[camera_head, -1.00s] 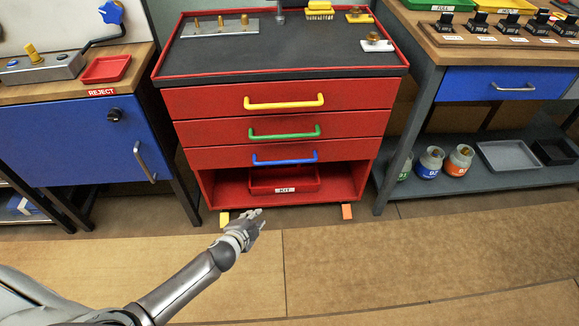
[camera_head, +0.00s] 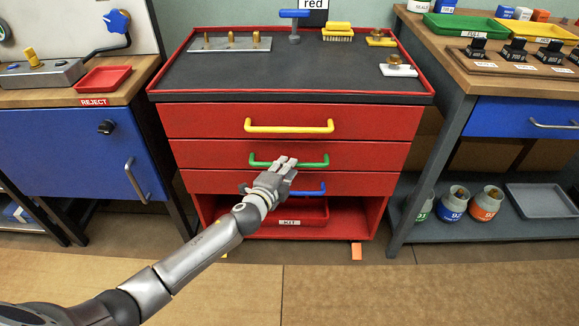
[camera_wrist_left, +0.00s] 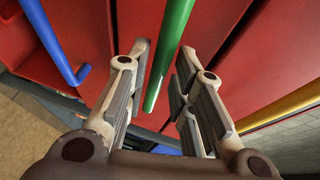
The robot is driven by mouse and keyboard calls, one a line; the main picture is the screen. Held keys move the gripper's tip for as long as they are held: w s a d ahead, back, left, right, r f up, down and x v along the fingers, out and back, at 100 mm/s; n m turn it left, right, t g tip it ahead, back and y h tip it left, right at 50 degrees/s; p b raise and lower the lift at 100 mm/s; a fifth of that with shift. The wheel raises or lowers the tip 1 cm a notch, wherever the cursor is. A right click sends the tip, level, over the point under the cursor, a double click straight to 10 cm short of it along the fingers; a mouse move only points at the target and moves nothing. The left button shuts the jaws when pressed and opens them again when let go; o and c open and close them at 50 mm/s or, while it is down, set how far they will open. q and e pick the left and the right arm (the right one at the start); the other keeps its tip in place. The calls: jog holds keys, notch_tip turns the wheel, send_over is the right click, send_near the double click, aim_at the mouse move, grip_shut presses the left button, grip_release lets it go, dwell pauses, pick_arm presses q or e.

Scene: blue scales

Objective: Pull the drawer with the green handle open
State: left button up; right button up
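The red cabinet has a drawer (camera_head: 220,155) with a green handle (camera_head: 313,160), the middle of three, and its front is flush with the others. My left gripper (camera_head: 287,163) is right in front of this handle and hides part of it. In the left wrist view the green handle (camera_wrist_left: 170,50) runs between the two fingers of the open left gripper (camera_wrist_left: 163,85). The fingers stand apart on either side of the bar, and I cannot tell whether either touches it. My right gripper is not in view.
A yellow handle (camera_head: 289,127) sits above and a blue handle (camera_head: 310,190) below, partly behind my gripper. A red KIT tray (camera_head: 315,215) lies on the open bottom shelf. Benches with blue fronts (camera_head: 70,150) flank the cabinet.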

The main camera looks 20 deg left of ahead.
pick_arm(q)
jog(key=shift+x, duration=1.3)
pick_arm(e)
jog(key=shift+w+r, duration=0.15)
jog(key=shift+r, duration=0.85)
pick_arm(q)
grip_shut()
